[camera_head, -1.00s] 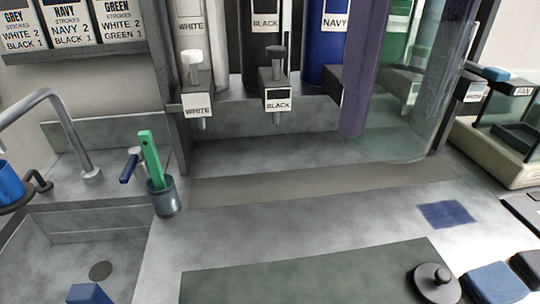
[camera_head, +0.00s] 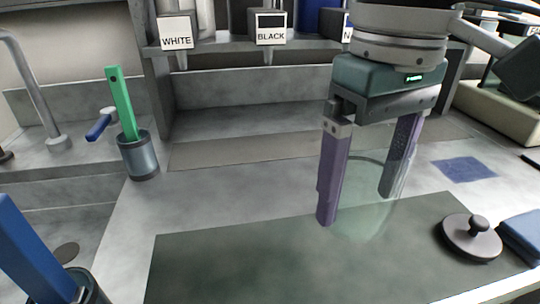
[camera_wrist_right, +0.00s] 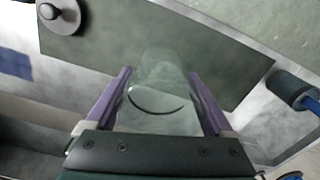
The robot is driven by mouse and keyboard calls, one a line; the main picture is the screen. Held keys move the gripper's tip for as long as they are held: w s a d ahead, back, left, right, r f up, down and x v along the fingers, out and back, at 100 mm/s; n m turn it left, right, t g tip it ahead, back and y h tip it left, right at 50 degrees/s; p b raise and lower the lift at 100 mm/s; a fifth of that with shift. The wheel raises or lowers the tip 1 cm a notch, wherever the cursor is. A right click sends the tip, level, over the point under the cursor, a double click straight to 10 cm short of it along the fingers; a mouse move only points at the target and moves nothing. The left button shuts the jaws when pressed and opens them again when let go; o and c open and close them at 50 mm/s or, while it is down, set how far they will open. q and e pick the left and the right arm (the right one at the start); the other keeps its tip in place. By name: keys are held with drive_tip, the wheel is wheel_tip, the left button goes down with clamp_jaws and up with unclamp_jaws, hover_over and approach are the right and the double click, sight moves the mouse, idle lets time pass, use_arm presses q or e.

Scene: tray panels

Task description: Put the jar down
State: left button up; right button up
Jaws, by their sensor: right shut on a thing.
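The jar (camera_head: 365,222) is clear glass and hard to make out. It is upright between the purple fingers of my right gripper (camera_head: 357,207), over the dark green mat (camera_head: 230,265). The right gripper is shut on it, with one finger on each side. In the right wrist view the jar (camera_wrist_right: 158,100) shows between the two fingers, with the mat beyond it. I cannot tell whether its base touches the mat. A dark round lid (camera_head: 472,238) with a knob lies at the mat's right end. My left gripper is not in view.
A grey cup (camera_head: 139,158) with a green-handled tool stands at the left, by the sink. A blue handle (camera_head: 35,250) rises from a dark cup at the lower left. A folded blue cloth (camera_head: 522,235) lies right of the lid. The mat's left part is clear.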

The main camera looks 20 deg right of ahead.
wheel_tip(320, 180, down, 7)
drive_tip(key=shift+b, duration=0.9)
drive_tip(key=shift+f, duration=0.15)
drive_tip(key=o, duration=1.4)
